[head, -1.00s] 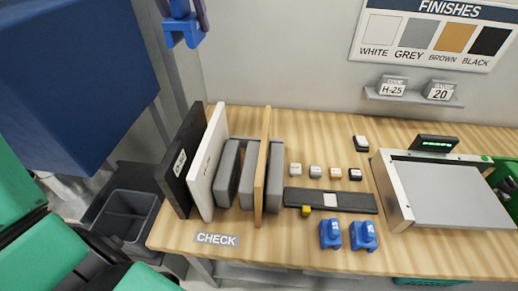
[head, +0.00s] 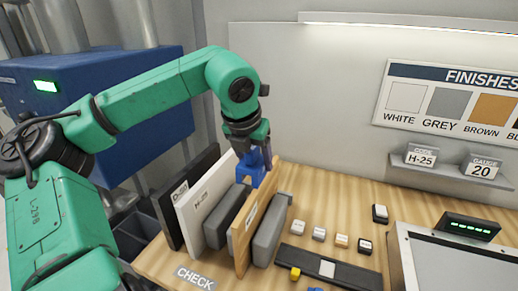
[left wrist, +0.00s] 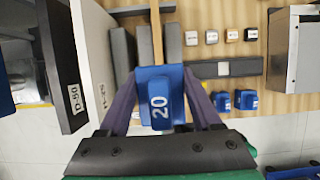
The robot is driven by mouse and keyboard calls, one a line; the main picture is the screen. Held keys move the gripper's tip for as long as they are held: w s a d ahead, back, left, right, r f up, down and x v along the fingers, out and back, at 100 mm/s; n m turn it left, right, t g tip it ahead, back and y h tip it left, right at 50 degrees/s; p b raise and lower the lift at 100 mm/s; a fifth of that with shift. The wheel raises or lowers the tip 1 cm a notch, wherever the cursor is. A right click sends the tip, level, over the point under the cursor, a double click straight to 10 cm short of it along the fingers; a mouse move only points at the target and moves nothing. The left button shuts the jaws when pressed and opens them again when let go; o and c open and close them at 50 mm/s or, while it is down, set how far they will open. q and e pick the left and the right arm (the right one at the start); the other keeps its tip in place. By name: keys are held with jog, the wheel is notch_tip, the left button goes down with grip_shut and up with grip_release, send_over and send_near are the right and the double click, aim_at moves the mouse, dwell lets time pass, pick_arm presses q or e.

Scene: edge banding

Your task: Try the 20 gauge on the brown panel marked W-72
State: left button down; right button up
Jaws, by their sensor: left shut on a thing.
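My left gripper (head: 253,158) is shut on a blue gauge (head: 248,173); in the left wrist view the gauge (left wrist: 159,100) reads 20. The brown panel (head: 259,226) stands upright on edge between dark grey blocks; its small label is too small to read surely. The gauge is at the panel's top edge in the head view. In the left wrist view the panel's edge (left wrist: 157,35) lines up with the gauge's middle. I cannot tell whether the gauge straddles or touches the edge. My right gripper is not in view.
A white panel (head: 202,207) marked H-25 and a black panel (head: 176,190) stand to the left. Two other blue gauges (left wrist: 233,101) lie on the table. Small colour buttons (head: 341,240) and a dark bar (head: 325,268) are right. A sign (head: 481,171) reads gauge 20.

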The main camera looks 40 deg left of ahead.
pick_arm(q)
jog(key=f, duration=0.1)
jog(key=a+f+b, duration=0.1)
jog(key=shift+s+a+f, duration=0.2)
jog(key=shift+f, duration=0.1)
jog(key=f+b, duration=0.1)
jog(key=d+f+b, duration=0.1)
jog(key=b, duration=0.1)
jog(key=shift+w+d+f, duration=0.3)
jog(key=shift+f, duration=0.4)
jog(key=shift+a+f+b, duration=0.1)
jog(key=shift+a+b, duration=0.1)
jog(key=shift+b, duration=0.1)
jog(key=shift+s+a, duration=0.15)
jog(key=shift+a, duration=0.05)
jog(key=shift+d, duration=0.1)
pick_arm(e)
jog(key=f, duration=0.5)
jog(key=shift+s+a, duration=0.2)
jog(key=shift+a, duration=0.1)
pick_arm(q)
jog(key=shift+d, duration=0.1)
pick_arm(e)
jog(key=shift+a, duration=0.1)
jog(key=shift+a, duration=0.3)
